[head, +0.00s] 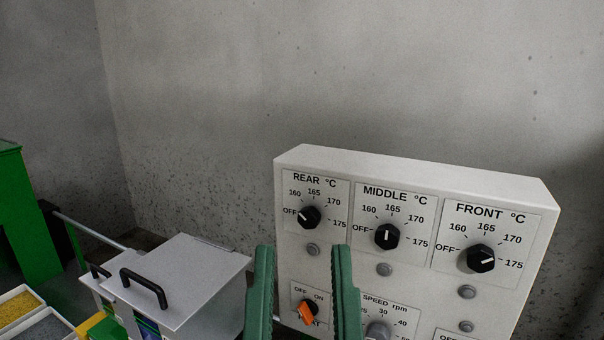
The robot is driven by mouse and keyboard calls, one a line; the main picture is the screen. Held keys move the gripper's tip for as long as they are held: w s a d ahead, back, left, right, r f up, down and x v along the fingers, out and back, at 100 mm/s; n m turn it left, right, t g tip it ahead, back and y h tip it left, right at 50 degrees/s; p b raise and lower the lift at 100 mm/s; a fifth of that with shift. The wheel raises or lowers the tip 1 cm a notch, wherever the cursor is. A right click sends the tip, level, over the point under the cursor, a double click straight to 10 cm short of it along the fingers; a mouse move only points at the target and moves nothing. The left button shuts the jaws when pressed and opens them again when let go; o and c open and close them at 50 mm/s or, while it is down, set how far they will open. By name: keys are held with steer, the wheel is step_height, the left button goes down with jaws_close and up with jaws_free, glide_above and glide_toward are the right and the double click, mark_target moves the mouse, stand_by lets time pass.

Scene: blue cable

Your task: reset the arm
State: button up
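My gripper (302,248) rises from the bottom edge of the head view, in front of the control panel. Its two green fingers stand upright and apart, with nothing held between them. Through the gap I see the panel's lower left part and an orange switch (308,312), which lies behind the fingers. I cannot tell whether a finger touches the panel. The rest of my arm is out of view below.
A white control panel (420,172) has black REAR (309,217), MIDDLE (387,236) and FRONT (480,258) knobs. At left are a grey lidded box (196,268) with black handles, a green cabinet (25,225) and trays of granules (20,305). Space above the fingers looks clear.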

step_height(320, 180, up, 28)
steer(key=p, duration=2.4)
steer(key=shift+w+a, duration=0.2)
steer(key=shift+w, duration=0.2)
